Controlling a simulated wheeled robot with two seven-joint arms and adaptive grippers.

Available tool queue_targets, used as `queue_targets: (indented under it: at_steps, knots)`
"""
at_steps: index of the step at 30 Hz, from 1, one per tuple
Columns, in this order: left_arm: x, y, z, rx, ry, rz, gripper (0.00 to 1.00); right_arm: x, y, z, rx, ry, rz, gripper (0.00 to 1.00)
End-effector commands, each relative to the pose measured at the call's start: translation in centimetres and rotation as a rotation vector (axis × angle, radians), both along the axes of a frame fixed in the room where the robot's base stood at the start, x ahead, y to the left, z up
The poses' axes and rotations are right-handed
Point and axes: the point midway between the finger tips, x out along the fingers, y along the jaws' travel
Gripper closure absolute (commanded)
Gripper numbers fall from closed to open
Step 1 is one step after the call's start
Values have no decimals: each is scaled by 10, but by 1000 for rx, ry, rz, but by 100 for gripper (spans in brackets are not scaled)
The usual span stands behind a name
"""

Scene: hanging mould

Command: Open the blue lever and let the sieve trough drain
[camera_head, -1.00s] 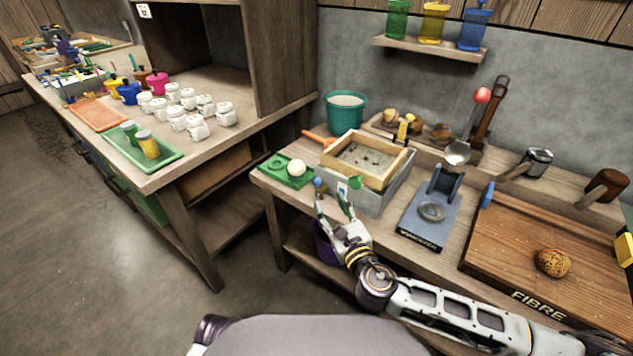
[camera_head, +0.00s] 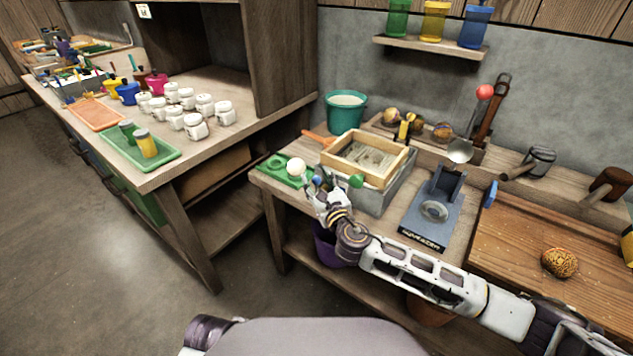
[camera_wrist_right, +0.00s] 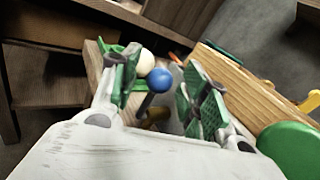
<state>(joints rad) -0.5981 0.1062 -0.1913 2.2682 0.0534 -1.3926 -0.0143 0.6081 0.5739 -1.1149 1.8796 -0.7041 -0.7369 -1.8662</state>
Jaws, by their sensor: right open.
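The sieve, a wooden frame (camera_head: 396,168) with pale material inside, sits on a grey trough (camera_head: 385,199). The blue lever's round knob (camera_head: 317,181) is at the trough's front left; a green knob (camera_head: 357,181) is at its front. My right gripper (camera_head: 319,190) is at the blue knob. In the right wrist view my right gripper (camera_wrist_right: 163,95) is open, with the blue knob (camera_wrist_right: 160,79) between or just beyond its green-padded fingers; contact cannot be told. The green knob (camera_wrist_right: 292,148) is at the lower right there. My left gripper is out of view.
A green tray (camera_head: 274,166) with a white ball (camera_head: 296,167) is left of the trough. A purple bucket (camera_head: 332,246) is below the table edge. A teal bucket (camera_head: 345,113) stands behind. A blue-grey press (camera_head: 424,225) is to the right.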

Motion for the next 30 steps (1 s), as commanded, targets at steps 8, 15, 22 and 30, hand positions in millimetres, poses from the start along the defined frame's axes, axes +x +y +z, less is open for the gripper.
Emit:
queue_targets:
  at_steps: [8,15,22,30]
  knots:
    - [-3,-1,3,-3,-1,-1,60,9,3,0,0,0,-1,55]
    - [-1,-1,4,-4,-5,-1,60,9,3,0,0,0,0,56]
    - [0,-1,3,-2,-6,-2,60,9,3,0,0,0,0,85]
    - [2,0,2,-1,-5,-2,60,8,3,0,0,0,0,100]
